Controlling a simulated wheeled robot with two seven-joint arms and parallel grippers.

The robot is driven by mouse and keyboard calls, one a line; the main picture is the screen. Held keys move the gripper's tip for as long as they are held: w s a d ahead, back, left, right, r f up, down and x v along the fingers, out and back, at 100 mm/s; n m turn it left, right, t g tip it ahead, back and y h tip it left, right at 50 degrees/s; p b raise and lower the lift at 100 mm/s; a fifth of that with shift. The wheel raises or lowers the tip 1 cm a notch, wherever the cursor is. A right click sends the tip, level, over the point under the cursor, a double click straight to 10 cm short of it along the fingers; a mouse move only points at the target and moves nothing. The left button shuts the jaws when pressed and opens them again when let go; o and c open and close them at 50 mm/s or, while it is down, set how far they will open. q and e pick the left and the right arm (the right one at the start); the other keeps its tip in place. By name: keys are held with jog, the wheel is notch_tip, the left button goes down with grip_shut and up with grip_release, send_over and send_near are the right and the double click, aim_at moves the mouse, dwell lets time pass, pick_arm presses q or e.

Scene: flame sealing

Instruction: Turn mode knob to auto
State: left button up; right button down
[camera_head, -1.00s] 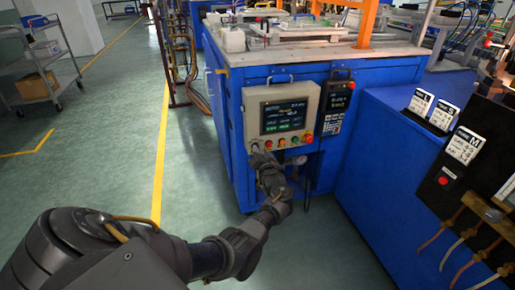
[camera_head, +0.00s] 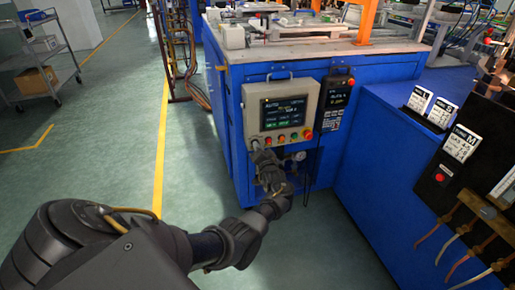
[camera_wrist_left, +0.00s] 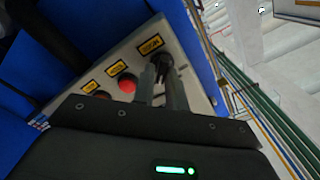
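The control panel (camera_head: 283,113) is a beige box on the blue machine's front, with a screen (camera_head: 284,111) whose heading looks like AUTO. The mode knob (camera_wrist_left: 163,68) is black and sits at the end of the panel's button row, beside a labelled plate. My left gripper (camera_wrist_left: 160,82) is at this knob, its two fingers on either side of it and seemingly closed on it. In the head view my left gripper (camera_head: 257,150) covers most of the knob at the panel's lower left. My right gripper is not in view.
A red button (camera_wrist_left: 127,83) sits beside the knob, close to my fingers. A smaller dark control box (camera_head: 336,99) hangs right of the panel. A blue bench (camera_head: 385,150) with cards stands at the right.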

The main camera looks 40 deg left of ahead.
pick_arm(q)
jog(key=o, duration=0.4)
jog(key=shift+w+d, duration=0.15)
jog(key=shift+d, duration=0.05)
jog(key=shift+a, duration=0.2)
